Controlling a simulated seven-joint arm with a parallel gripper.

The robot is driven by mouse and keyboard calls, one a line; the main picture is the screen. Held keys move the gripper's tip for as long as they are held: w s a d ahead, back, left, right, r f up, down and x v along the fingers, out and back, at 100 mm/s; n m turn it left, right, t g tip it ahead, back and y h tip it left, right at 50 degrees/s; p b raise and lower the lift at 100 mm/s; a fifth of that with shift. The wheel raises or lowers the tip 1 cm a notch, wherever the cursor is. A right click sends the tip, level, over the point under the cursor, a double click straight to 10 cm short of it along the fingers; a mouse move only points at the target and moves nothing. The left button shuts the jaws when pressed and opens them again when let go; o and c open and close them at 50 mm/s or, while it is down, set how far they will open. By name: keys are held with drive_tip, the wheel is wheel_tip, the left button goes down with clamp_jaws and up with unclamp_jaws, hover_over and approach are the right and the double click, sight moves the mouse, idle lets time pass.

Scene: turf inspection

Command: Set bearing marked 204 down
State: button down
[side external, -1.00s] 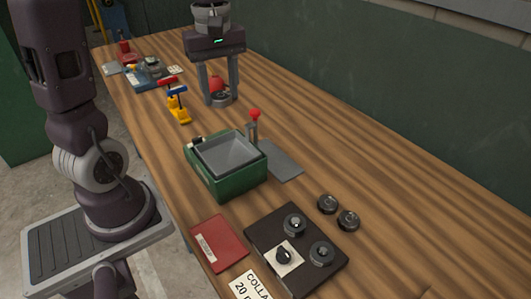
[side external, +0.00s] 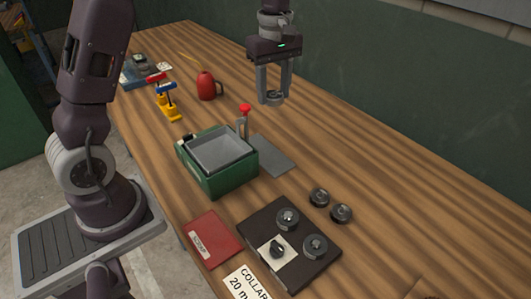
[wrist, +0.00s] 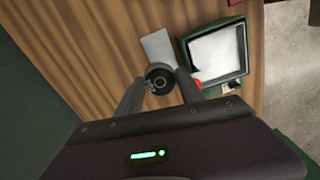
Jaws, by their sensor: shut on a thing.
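My gripper (side external: 272,97) is shut on a small dark round bearing (wrist: 160,81), which sits between the two fingertips in the wrist view. In the side view the bearing (side external: 274,97) is a grey ring low between the fingers, and it appears raised above the bench. Any number on it is too small to read. The gripper is beyond the green box (side external: 233,181) and the flat grey plate (side external: 272,155). In the wrist view the plate (wrist: 157,47) lies just past the bearing, with the box (wrist: 243,38) to its right.
A red-knobbed lever (side external: 245,108) stands beside the box. Two loose dark bearings (side external: 319,197) lie near a dark board (side external: 257,222) bearing several round parts. A red SCRAP pad (side external: 212,238), red mug (side external: 206,86) and yellow clamps (side external: 170,111) are around. The bench right of the plate is clear.

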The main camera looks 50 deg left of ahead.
sight(272, 159)
wheel_tip(272, 159, down, 18)
drive_tip(key=shift+f, duration=0.25)
drive_tip(key=shift+f, duration=0.15)
drive_tip(key=c, duration=0.7)
unclamp_jaws()
drive_tip(key=shift+c, duration=0.2)
wheel_tip(272, 159, up, 12)
drive_tip(key=r, duration=0.1)
drive_tip(key=s+d+r+m+t, duration=0.1)
drive_tip(key=s+d+r+m, duration=0.1)
drive_tip(key=s+r+m, duration=0.3)
drive_tip(key=s+d+r+m+t, duration=0.2)
drive_tip(key=s+d+r, duration=0.1)
drive_tip(key=s+r, duration=0.35)
drive_tip(key=s+d+r+m+t, duration=0.2)
drive_tip(key=s+m, duration=0.7)
drive_tip(key=s, duration=0.5)
drive_tip(key=shift+s+d+r+t, duration=0.15)
drive_tip(key=shift+s+d+t, duration=0.05)
drive_tip(key=shift+d+t, duration=0.1)
